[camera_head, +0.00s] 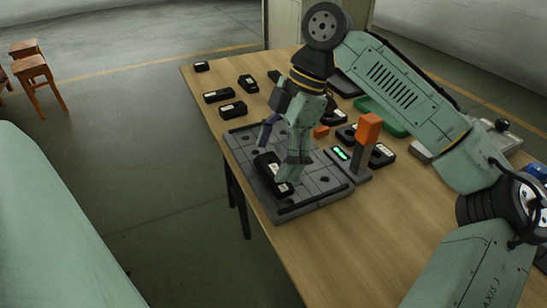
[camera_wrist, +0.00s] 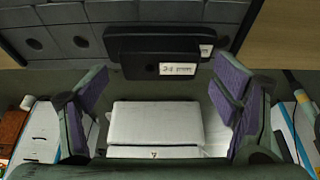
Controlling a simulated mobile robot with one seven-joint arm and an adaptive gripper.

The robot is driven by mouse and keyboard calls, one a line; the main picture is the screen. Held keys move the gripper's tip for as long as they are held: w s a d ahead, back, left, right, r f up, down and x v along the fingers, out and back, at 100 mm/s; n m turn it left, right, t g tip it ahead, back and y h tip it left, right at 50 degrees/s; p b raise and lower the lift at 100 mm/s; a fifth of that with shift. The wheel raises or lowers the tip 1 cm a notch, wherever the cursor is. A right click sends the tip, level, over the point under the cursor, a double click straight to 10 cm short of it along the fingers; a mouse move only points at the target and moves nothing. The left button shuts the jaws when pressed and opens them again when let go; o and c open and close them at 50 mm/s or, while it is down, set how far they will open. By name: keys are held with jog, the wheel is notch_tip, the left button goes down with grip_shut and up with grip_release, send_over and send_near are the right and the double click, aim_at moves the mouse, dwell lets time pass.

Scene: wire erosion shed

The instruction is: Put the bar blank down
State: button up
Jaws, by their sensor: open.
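The bar blank looks to be the black bar with a white label (camera_head: 266,168), lying on the grey fixture plate (camera_head: 315,198) near its left edge. In the wrist view the bar (camera_wrist: 135,66) lies flat across the upper middle, its label facing me. My gripper (camera_head: 280,153) is over the plate at the bar, its near finger hiding part of it. In the wrist view my gripper (camera_wrist: 160,95) has its two purple-padded fingers wide apart, with nothing clamped between them. Whether a finger touches the bar I cannot tell.
Several similar black bars, one of them here (camera_head: 232,108), lie on the wooden table (camera_head: 330,245). An orange-topped post (camera_head: 369,130) with a green-lit display stands right of the plate, near a green tray (camera_head: 391,122). The table's right front is clear.

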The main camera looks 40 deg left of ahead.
jog(key=p+v, duration=0.1)
jog(key=v, duration=1)
